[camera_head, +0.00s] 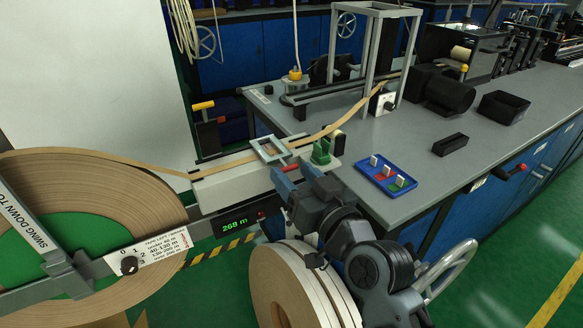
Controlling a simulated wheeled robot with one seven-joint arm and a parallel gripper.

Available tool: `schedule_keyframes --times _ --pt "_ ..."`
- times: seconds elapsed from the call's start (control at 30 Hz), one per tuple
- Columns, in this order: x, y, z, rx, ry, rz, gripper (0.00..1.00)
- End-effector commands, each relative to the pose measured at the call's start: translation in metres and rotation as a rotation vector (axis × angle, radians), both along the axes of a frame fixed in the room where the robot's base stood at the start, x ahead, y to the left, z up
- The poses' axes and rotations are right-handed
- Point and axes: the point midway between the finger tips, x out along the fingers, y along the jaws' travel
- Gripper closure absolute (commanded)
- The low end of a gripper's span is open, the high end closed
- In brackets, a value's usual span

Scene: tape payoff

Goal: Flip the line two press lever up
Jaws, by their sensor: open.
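No lever carries a readable "line two" label, so I cannot tell which one is the line two press lever. A lever with a yellow grip (203,105) stands on a dark post left of the bench. A red-knobbed lever (522,167) sticks out at the bench's right front edge. A yellow knob (463,68) sits by the machinery further back. My gripper (296,177) is open, just in front of the small grey frame (270,149) on the tape guide; a red bar shows near its fingertips. Whether it touches anything is unclear.
Brown tape runs from the large reel (60,170) over the guide to the bench press (372,40). A green display reads 268 m.

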Motion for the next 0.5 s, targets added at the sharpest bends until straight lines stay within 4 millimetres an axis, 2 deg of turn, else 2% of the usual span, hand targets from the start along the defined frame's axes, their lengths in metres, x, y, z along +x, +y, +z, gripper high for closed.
schedule_keyframes --times 0.2,0.5 --pt "0.016 0.011 0.000 -0.001 0.001 0.000 0.43" --pt "0.018 0.012 0.000 0.000 0.000 -0.001 0.43"
